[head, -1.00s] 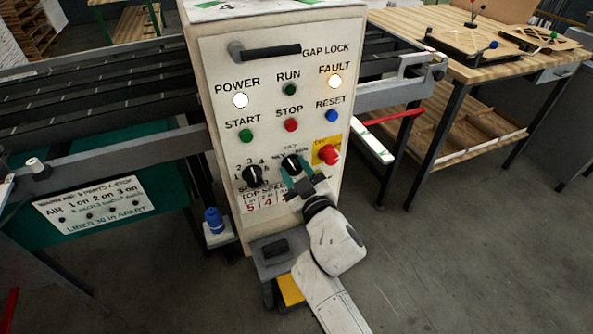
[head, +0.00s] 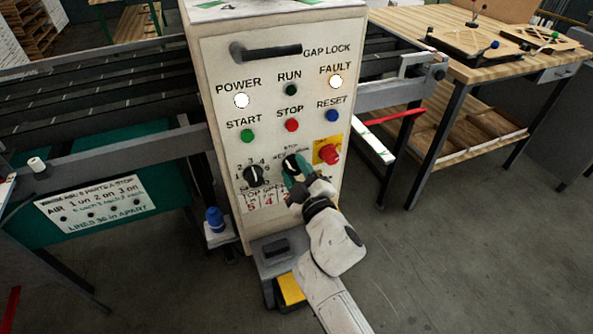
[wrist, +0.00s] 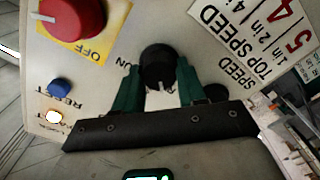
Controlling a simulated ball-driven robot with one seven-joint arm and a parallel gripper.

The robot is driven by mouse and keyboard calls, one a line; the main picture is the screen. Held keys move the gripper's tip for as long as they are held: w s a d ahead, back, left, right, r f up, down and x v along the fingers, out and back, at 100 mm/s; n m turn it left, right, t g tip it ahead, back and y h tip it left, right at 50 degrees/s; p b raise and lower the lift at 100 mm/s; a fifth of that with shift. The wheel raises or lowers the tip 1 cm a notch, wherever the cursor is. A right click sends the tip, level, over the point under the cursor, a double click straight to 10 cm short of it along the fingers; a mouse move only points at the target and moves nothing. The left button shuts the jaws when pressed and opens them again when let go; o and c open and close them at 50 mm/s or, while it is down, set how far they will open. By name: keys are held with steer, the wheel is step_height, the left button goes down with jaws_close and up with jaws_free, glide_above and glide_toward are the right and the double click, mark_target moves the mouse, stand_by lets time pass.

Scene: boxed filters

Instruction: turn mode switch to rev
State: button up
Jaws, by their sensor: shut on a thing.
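The mode switch is a black rotary knob (head: 291,162) low on the front of the white control box (head: 225,70). It also shows in the wrist view (wrist: 158,67), between the green fingers of my gripper (wrist: 158,92). The fingers are shut on the knob, one on each side. In the head view my gripper (head: 296,174) comes to the knob from below right and hides part of it. The labels around the knob are mostly covered or too blurred to read, so I cannot tell which position it points to.
A numbered speed knob (head: 255,176) sits just left of the mode switch. A red knob on a yellow plate (head: 328,152) is close on the right. The POWER lamp (head: 241,101) and FAULT lamp (head: 336,82) are lit. A wooden table (head: 480,60) stands at the right.

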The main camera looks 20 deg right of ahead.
steer(key=o, duration=1)
steer(key=shift+o, duration=0.2)
steer(key=s+b, duration=0.1)
steer(key=s, duration=0.9)
steer(key=shift+s+b, duration=0.4)
